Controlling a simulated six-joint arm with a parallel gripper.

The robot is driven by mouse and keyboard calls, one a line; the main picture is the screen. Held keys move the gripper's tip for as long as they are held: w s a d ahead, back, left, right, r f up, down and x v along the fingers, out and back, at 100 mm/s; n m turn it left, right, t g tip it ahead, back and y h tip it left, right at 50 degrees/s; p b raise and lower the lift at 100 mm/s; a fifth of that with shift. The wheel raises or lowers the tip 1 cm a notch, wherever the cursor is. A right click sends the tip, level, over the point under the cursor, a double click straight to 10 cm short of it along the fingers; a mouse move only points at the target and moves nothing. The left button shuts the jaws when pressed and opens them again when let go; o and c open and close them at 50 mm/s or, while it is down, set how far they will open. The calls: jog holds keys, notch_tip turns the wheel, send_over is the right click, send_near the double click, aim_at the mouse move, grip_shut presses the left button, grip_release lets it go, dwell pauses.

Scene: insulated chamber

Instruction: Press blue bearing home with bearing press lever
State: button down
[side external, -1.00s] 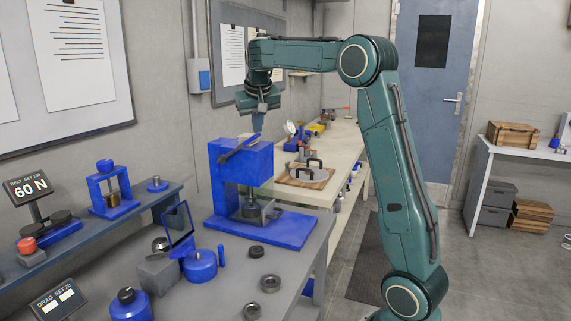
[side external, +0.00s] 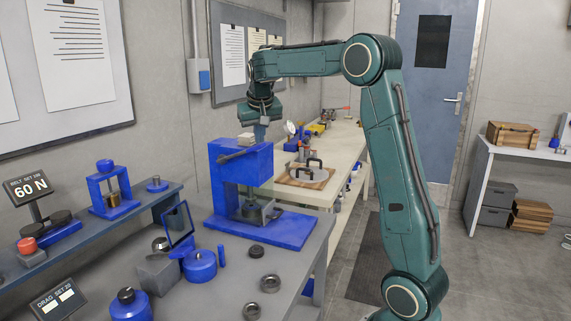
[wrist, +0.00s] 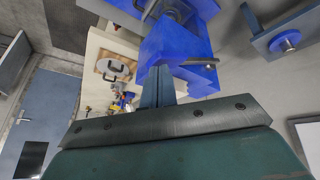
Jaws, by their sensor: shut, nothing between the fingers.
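The blue bearing press (side external: 225,178) stands on the near bench, with its blue frame and base also in the wrist view (wrist: 180,45). Its lever (side external: 238,154) lies across the upper front, nearly level, and appears grey; it also shows in the wrist view (wrist: 200,63). A grey housing (side external: 262,213) sits under the ram on the press base. I cannot make out a blue bearing in it. My gripper (side external: 260,133) is shut and empty, pointing down behind the press top. In the wrist view its fingers (wrist: 157,74) overlap the blue frame; contact with the lever cannot be told.
Loose rings (side external: 270,283), a blue pot (side external: 200,266) and a framed panel (side external: 178,224) stand on the bench in front. A shelf (side external: 100,232) with a smaller blue press (side external: 108,190) runs along the left. A pale bench (side external: 340,150) with a wooden board lies beyond.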

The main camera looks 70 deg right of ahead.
notch_tip(320, 180, down, 11)
jog(key=s, duration=0.2)
jog(key=shift+r, duration=0.2)
dwell(2.6)
jog(key=shift+r, duration=0.15)
jog(key=shift+w+r, duration=0.4)
jog(key=shift+r, duration=1.75)
jog(key=shift+w+r, duration=0.4)
jog(key=shift+r, duration=1.75)
jog(key=shift+w+r, duration=0.4)
jog(key=shift+r, duration=2)
notch_tip(320, 180, up, 7)
jog(key=shift+w, duration=0.45)
